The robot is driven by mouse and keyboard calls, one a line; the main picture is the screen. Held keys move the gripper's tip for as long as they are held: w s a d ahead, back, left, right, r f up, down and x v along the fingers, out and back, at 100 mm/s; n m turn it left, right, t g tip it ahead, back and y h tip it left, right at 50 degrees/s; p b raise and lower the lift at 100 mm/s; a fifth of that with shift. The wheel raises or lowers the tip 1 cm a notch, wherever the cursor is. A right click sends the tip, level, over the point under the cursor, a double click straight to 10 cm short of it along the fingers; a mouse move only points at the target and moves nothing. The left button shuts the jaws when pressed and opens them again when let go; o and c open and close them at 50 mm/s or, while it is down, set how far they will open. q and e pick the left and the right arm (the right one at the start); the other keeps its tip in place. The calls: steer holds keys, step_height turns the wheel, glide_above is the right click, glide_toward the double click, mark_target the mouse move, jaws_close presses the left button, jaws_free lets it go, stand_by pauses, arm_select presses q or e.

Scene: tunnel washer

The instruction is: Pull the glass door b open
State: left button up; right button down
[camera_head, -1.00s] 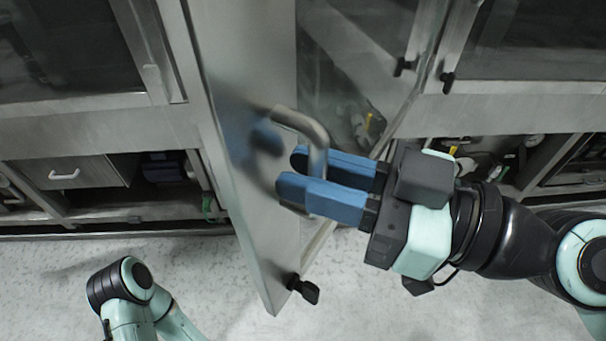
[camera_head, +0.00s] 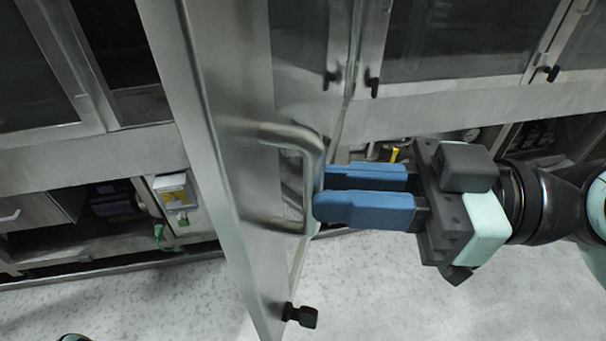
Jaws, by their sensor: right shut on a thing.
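The glass door b (camera_head: 232,130) stands swung out from the machine, seen at a steep angle in the middle of the head view. It has a broad metal frame, with glass partly showing at its right. A bent metal bar handle (camera_head: 283,133) sticks out from the frame to the right. My right gripper (camera_head: 316,194) comes in from the right, its blue fingers shut on the outer bar of the handle near their tips. The exact contact is partly hidden. My left gripper is out of view.
A black knob (camera_head: 301,315) sits at the door's lower edge. Other glass-fronted panels (camera_head: 465,35) stand behind at the right. An open lower bay (camera_head: 100,215) lies at the left. The speckled floor (camera_head: 400,290) in front is clear.

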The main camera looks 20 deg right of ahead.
steer(key=c, duration=1.8)
jaws_free()
steer(key=s, duration=0.1)
steer(key=g, duration=0.1)
steer(key=s+n, duration=0.1)
steer(key=shift+s+d+r+g+y, duration=0.2)
steer(key=shift+s+r+g+y, duration=0.1)
steer(key=shift+s, duration=0.05)
steer(key=o, duration=0.5)
steer(key=shift+s+d, duration=0.1)
steer(key=shift+d, duration=0.05)
steer(key=shift+o, duration=0.6)
steer(key=shift+f, duration=0.1)
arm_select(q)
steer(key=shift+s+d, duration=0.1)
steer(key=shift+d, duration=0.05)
arm_select(e)
steer(key=shift+w+a+f, duration=0.1)
steer(key=shift+w+a, duration=0.2)
steer(key=shift+w, duration=0.2)
